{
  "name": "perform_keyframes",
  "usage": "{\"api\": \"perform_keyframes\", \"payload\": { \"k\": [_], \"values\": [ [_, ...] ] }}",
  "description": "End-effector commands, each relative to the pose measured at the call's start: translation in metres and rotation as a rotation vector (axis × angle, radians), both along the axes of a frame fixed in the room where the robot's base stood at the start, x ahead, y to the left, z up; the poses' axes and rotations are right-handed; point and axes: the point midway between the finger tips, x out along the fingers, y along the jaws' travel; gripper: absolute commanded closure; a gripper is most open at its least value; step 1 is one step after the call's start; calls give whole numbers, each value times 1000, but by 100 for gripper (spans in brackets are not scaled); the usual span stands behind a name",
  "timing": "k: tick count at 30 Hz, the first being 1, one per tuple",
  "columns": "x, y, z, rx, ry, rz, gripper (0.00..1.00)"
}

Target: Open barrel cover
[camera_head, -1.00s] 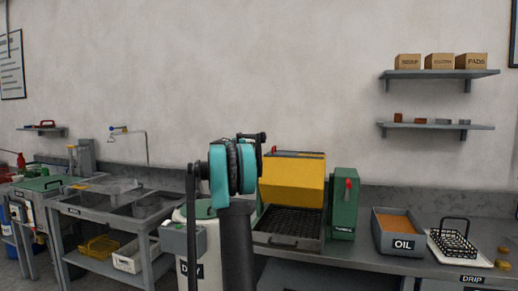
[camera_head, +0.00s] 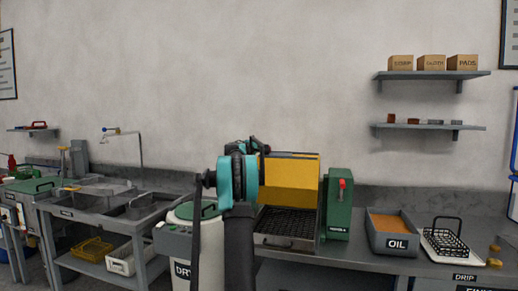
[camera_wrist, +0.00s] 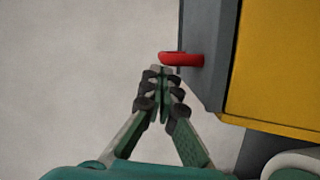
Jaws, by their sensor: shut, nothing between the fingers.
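In the head view, my arm hides the cover's left end and most of my gripper.
A green box with a red lever (camera_head: 339,203) stands right of the cover. A white bin (camera_head: 183,268) with a green top is partly behind my arm. An OIL tray (camera_head: 394,242) and wire basket (camera_head: 450,240) stand further right.

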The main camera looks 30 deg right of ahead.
Motion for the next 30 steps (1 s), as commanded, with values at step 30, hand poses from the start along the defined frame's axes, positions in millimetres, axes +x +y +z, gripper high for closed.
{"api": "perform_keyframes", "payload": {
  "k": [30],
  "values": [
    [-101,-86,0,1,-1,-1,100]
  ]
}}
